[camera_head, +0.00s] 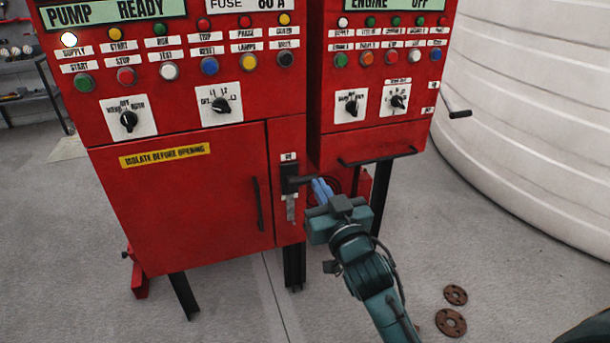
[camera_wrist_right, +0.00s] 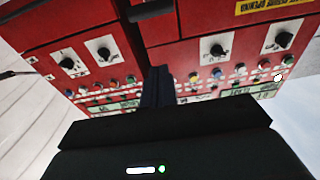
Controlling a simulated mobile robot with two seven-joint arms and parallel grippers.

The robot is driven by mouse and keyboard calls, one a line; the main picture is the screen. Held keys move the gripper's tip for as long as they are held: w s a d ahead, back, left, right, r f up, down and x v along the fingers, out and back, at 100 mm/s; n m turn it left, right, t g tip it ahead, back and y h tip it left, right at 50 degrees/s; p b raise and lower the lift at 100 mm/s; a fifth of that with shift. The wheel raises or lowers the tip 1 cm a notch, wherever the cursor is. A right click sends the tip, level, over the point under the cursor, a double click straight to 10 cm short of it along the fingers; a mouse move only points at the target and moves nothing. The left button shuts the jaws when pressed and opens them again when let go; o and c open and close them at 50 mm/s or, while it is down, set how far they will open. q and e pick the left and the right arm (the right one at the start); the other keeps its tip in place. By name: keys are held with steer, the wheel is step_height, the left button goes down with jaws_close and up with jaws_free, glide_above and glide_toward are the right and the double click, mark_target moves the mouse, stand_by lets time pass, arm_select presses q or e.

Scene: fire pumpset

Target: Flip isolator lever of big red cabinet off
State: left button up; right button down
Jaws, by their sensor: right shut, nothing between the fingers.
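The big red cabinet (camera_head: 190,180) stands at the left in the head view, its door shut. Its isolator lever (camera_head: 300,181) is a black handle on the narrow panel right of the door, sticking out to the right. A small label sits above it and a grey strip below. My right gripper (camera_head: 320,188) is shut and empty, its blue fingers close by the lever's right end; I cannot tell if they touch. The right wrist view shows the shut dark fingers (camera_wrist_right: 158,85) before the upside-down cabinet fronts. My left gripper is not in view.
A second red cabinet (camera_head: 370,145) with a black bar handle (camera_head: 377,158) stands just right of the lever. A white ribbed tank (camera_head: 530,120) fills the right. Two rusty flanges (camera_head: 451,322) lie on the grey floor. The floor in front is mostly clear.

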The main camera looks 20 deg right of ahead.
steer(key=r, duration=0.1)
glide_above(306, 177)
steer(key=s, duration=0.1)
steer(key=shift+s+a+f, duration=0.15)
steer(key=shift+f, duration=0.85)
steer(key=shift+s+a+f, duration=0.15)
steer(key=shift+f, duration=0.8)
